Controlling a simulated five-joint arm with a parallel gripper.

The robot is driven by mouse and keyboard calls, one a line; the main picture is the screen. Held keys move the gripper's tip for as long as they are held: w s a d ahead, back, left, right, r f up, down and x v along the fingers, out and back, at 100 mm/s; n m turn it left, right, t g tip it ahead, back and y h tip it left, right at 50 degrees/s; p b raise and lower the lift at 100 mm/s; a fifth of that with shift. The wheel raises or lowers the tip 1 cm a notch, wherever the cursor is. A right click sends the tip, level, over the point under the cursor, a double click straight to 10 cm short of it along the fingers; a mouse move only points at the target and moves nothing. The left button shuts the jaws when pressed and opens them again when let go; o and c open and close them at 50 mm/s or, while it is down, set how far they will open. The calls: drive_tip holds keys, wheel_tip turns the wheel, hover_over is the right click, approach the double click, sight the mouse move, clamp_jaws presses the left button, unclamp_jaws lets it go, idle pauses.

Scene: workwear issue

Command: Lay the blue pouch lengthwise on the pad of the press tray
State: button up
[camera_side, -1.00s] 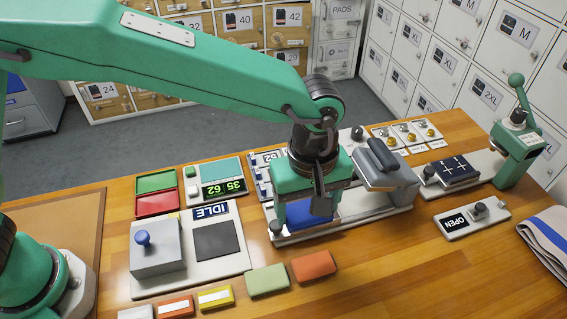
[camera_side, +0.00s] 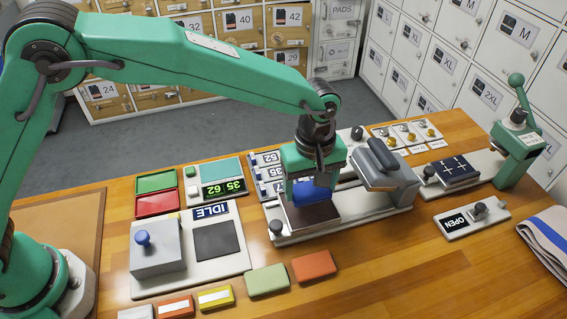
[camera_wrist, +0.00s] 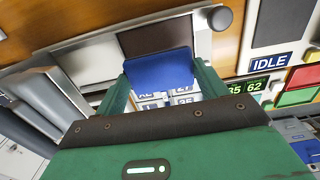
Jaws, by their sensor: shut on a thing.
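In the side view, the blue pouch (camera_side: 305,192) is in my gripper (camera_side: 310,182), above the rear part of the press tray's brown pad (camera_side: 314,218). The front part of the pad is bare. The wrist view shows the blue pouch (camera_wrist: 160,70) between the two green fingers of my gripper (camera_wrist: 162,80), with the dark pad (camera_wrist: 157,36) beyond it. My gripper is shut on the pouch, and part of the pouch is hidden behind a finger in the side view. The press tray (camera_side: 340,222) is a pale plate.
The press's grey head (camera_side: 383,172) stands just right of my gripper. A plate with number displays (camera_side: 270,172) is behind. The IDLE station (camera_side: 208,252) with a blue-knobbed box is at left. Green (camera_side: 267,280) and orange (camera_side: 314,265) pouches lie in front.

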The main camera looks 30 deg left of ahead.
sight(310, 190)
drive_tip(key=shift+f, duration=1.8)
drive_tip(key=shift+f, duration=0.1)
drive_tip(key=o, duration=1)
drive_tip(key=shift+o, duration=0.2)
wheel_tip(310, 190, up, 12)
drive_tip(key=shift+a+r, duration=0.1)
drive_tip(key=shift+r, duration=0.1)
